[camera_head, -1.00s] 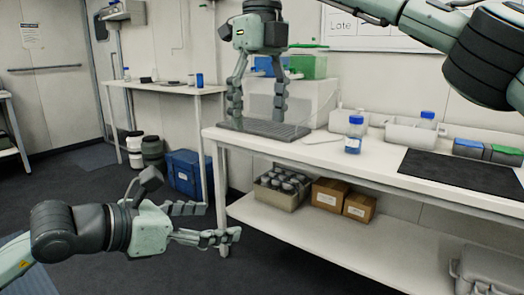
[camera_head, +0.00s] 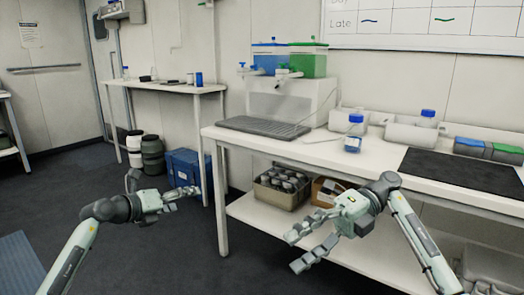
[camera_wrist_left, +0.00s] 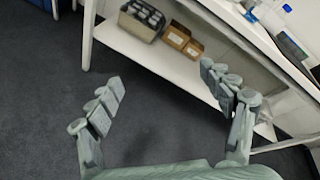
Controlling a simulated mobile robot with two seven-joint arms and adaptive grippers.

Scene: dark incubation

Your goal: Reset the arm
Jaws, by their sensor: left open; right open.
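My left gripper (camera_head: 185,194) is over the dark floor at the lower left of the head view, left of the bench. It is open and empty, with its fingers pointing right. In the left wrist view its two fingers stand wide apart (camera_wrist_left: 162,80) with nothing between them. My right gripper (camera_head: 296,250) is open and empty, in front of the bench's lower shelf. Its fingers point left and slightly down, and its arm comes in from the lower right.
The white bench (camera_head: 350,163) holds a keyboard (camera_head: 265,126), a blue-capped bottle (camera_head: 353,135) and a black mat (camera_head: 462,170). Its lower shelf (camera_head: 262,222) holds a crate of bottles (camera_head: 268,196) and cardboard boxes (camera_wrist_left: 178,37). A blue box (camera_head: 185,168) stands on the floor behind my left gripper.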

